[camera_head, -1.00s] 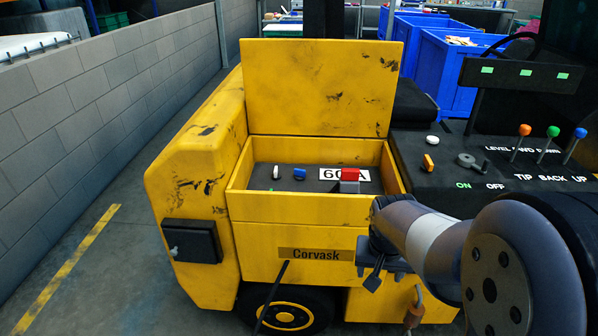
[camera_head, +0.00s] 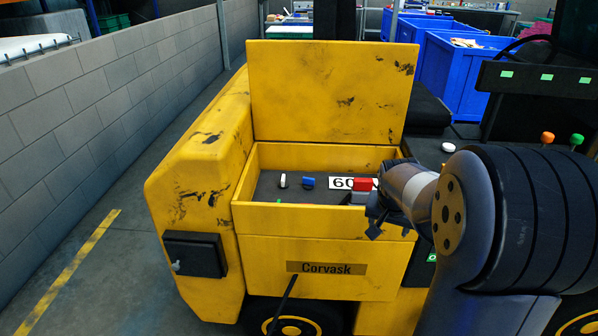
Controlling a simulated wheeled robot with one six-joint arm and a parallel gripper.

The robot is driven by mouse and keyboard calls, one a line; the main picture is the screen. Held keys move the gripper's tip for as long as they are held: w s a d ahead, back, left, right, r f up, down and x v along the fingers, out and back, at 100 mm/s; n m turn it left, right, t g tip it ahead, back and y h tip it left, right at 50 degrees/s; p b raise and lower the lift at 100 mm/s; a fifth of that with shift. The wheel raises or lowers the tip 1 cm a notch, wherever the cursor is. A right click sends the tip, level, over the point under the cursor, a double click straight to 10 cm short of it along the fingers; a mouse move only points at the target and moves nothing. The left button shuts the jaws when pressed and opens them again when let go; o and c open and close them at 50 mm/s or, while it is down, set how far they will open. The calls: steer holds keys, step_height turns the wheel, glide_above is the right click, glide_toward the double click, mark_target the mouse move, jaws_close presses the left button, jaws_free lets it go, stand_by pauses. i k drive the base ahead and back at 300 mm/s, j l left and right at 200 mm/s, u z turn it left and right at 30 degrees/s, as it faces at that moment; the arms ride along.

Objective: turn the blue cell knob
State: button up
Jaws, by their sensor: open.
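The blue cell knob (camera_head: 308,182) is a small blue piece on the dark panel inside the open yellow compartment. It lies between a white knob (camera_head: 283,180) and a white label. My gripper (camera_head: 374,220) is at the right front of the compartment, near its front rim, to the right of the blue knob and apart from it. It is open, and its fingers are small and partly hidden by my wrist. I see nothing held in it.
A red block (camera_head: 364,185) stands beside the label (camera_head: 340,183), close to my gripper. The yellow lid (camera_head: 330,90) stands raised behind the compartment. The front rim (camera_head: 290,218) and side walls bound the panel. Control levers (camera_head: 547,138) are at the right, partly behind my arm.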

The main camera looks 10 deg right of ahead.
mark_target(308, 183)
steer(key=i+j+u, duration=0.1)
steer(key=i+j, duration=0.15)
steer(key=i, duration=0.25)
steer(key=i+j+u, duration=0.1)
steer(key=i, duration=0.4)
steer(key=j, duration=0.1)
